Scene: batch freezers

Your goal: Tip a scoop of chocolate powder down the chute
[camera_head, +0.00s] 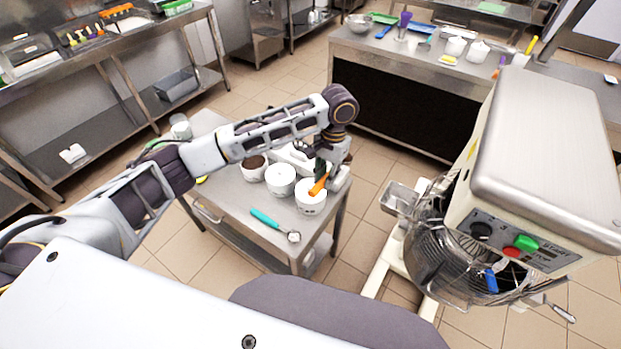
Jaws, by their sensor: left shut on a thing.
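My left gripper (322,174) reaches over the small steel table and is shut on an orange-handled scoop (318,185). The handle slants above the rightmost white container (310,198); the scoop's head is hidden, so I cannot tell what it holds. A container of dark brown powder (254,167), which looks like the chocolate, stands at the left of the row. A container of white contents (280,180) stands between them. The mixer (540,160) is at the right, with a metal chute (399,198) on its near left side, apart from my gripper. My right gripper is out of view.
A teal-handled scoop (268,219) lies at the front of the small table (235,205). Open floor (372,180) separates this table from the mixer. A counter with utensils and white jars (455,46) stands behind. Steel shelving (110,60) lines the left.

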